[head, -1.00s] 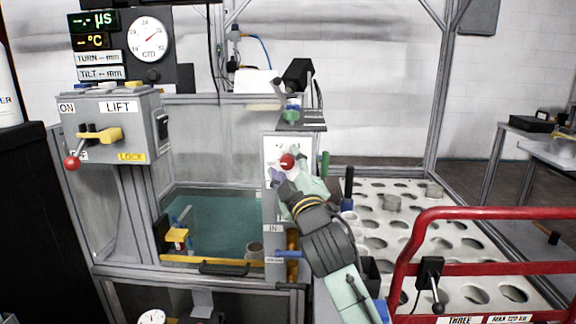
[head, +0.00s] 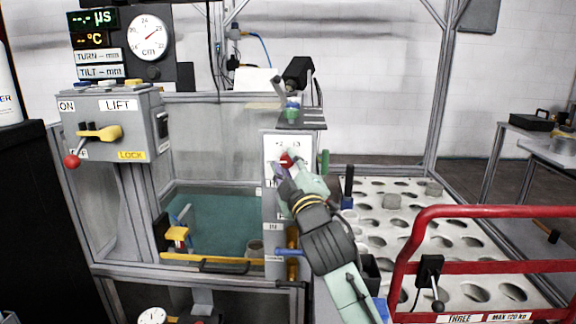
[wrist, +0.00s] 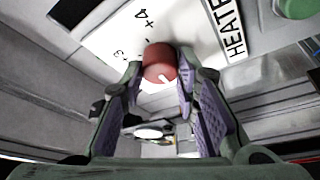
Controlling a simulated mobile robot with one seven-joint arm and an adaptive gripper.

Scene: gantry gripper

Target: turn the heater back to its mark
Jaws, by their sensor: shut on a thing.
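The heater knob (head: 286,159) is a small red round knob on a white dial plate (head: 302,144) at the front of the grey post. The plate carries printed numbers, with +3 and +4 readable, and a HEATER label (wrist: 228,28). My gripper (head: 288,170) is at the knob. In the wrist view its two purple-padded fingers (wrist: 160,80) are shut on the knob's two sides. Which mark the pointer meets is hidden.
A water tank (head: 215,225) stands left of the post. A LIFT control box (head: 112,125) with a lever is at the far left. A green knob (wrist: 298,8) sits near the label. A red rail (head: 490,213) and a holed white rack (head: 400,215) are on the right.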

